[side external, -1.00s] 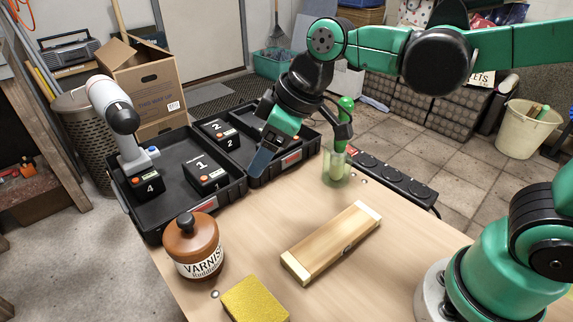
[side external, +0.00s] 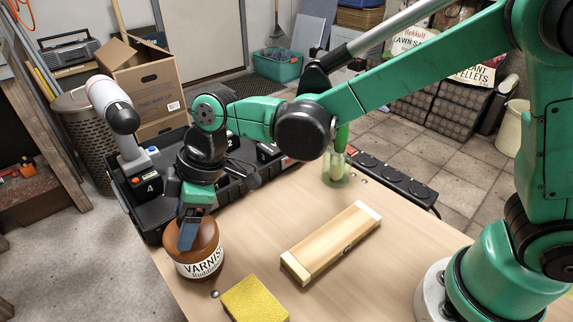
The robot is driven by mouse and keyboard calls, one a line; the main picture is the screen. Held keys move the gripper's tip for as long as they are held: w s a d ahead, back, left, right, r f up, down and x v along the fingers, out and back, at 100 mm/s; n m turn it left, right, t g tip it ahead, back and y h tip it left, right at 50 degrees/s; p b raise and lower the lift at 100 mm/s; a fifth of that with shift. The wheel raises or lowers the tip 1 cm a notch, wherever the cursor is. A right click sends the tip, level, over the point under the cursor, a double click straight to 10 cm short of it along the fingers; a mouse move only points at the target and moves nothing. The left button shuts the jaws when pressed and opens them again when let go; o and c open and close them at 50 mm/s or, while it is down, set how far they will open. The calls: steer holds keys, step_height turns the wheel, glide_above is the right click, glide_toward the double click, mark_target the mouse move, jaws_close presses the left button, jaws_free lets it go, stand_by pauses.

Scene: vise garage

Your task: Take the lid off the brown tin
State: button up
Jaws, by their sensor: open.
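The brown tin (side external: 204,262) stands upright at the table's front left edge, with a white label reading "VARNIS…". Its knobbed lid is mostly hidden behind my gripper. My gripper (side external: 187,240) points down at the tin's top, in front of the lid as seen from this camera. It is open. I cannot tell whether the fingers touch the lid or stand around its knob.
A yellow sponge (side external: 255,300) lies close to the tin's right. A black tray (side external: 150,222) with numbered blocks stands behind the tin. A greenish glass (side external: 337,172) and a power strip (side external: 398,182) are at the back right.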

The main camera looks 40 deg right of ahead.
jaws_close()
stand_by(0.4)
